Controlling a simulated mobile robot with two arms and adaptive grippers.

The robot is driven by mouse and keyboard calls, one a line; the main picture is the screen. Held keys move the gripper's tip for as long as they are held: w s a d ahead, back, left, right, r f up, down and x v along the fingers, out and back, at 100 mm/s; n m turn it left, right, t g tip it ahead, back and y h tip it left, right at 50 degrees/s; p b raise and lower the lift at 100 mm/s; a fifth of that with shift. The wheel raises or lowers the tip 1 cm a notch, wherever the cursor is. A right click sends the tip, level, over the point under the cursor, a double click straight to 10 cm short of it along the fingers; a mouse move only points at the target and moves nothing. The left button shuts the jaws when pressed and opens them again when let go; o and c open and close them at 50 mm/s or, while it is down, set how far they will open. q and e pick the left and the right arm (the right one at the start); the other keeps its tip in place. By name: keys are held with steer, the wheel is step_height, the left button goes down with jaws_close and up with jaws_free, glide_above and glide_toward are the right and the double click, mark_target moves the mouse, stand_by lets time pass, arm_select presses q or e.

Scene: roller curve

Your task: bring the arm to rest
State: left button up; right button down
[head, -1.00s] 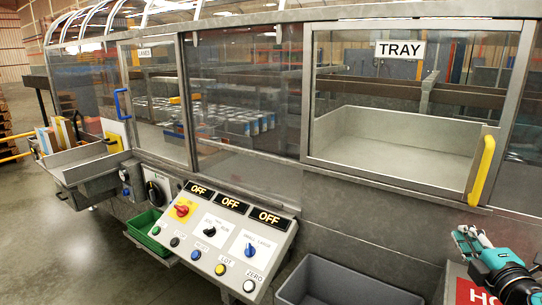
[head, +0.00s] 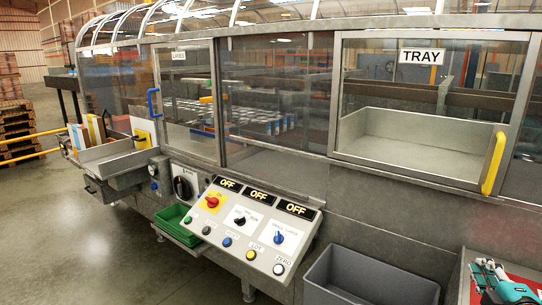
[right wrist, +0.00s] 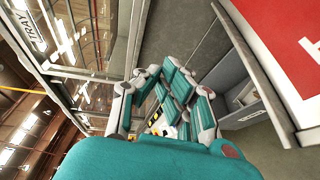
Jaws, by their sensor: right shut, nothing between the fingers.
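My right gripper (head: 483,268) is at the lower right of the head view, above a red panel (head: 515,275) and apart from the machine front. It is shut and empty. In the right wrist view its teal and grey fingers (right wrist: 165,88) show close together in the middle. My left gripper is in neither view.
A machine with a control panel (head: 248,228) stands ahead; its three displays read OFF. A grey bin (head: 372,275) is left of my right gripper. The TRAY window has a yellow handle (head: 493,163). Open floor (head: 60,225) lies at the left.

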steer(key=s+a+f+m+g, duration=0.45)
steer(key=s+f, duration=0.25)
steer(key=f, duration=0.3)
steer(key=s+a+f+m+g, duration=0.3)
steer(key=s+f+m, duration=0.3)
steer(key=f, duration=0.5)
steer(key=s+a+f+m+g+y, duration=0.1)
steer(key=s+a+f+g+y, duration=0.15)
steer(key=s+a, duration=0.45)
steer(key=s+a+f+m+g+y, duration=0.1)
steer(key=s+a+f+m+g, duration=0.2)
steer(key=s+a, duration=0.45)
step_height(320, 180, down, 29)
steer(key=a+n, duration=0.1)
steer(key=n, duration=0.1)
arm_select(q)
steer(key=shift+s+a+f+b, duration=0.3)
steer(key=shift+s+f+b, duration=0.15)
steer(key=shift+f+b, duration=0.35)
arm_select(e)
steer(key=s+d+f+g, duration=0.2)
steer(key=s+f, duration=1.3)
steer(key=s, duration=0.1)
steer(key=shift+s+d, duration=0.25)
steer(key=shift+s, duration=0.05)
